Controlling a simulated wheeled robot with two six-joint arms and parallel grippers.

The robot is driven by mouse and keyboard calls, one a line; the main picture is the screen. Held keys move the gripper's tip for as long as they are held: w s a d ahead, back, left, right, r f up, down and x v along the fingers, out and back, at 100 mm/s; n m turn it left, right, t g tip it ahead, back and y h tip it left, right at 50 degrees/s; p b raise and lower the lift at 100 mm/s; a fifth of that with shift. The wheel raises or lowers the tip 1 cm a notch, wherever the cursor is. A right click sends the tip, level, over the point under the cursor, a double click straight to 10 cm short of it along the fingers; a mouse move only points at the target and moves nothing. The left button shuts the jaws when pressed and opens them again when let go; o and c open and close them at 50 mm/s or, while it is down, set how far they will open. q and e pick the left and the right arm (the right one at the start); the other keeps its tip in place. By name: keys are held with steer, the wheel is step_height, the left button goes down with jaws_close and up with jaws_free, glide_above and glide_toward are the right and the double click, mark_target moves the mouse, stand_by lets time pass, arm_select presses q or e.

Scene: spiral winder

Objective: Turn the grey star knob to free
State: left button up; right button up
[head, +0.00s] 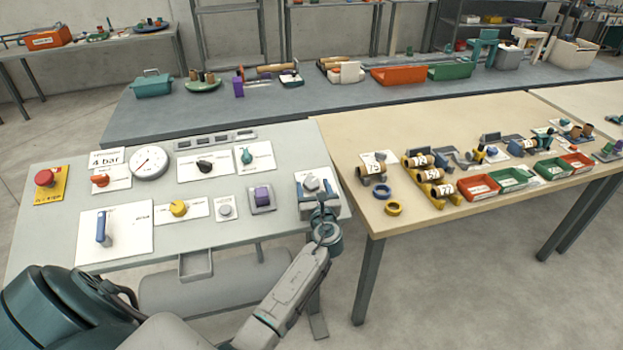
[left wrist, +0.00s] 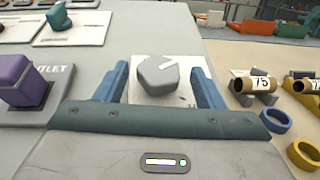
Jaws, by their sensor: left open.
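The grey star knob (head: 311,184) sits on a white plate at the right end of the light grey panel table. It also shows in the left wrist view as a faceted grey knob (left wrist: 157,76), with a dark mark on the plate beside it. My left gripper (head: 320,205) is at the knob's near side. In the left wrist view its two blue fingers stand open, one on each side of the knob, with a visible gap to each. I cannot tell how far down they reach around it. My right gripper is not in view.
A purple block switch (head: 262,197) stands just left of the knob. The panel also holds a yellow knob (head: 178,208), a blue lever (head: 103,228) and a gauge (head: 150,162). A wooden table (head: 400,130) with rolls and blue and yellow rings adjoins on the right.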

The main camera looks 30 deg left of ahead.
arm_select(q)
steer(key=shift+x, duration=1.5)
steer(key=shift+c, duration=0.4)
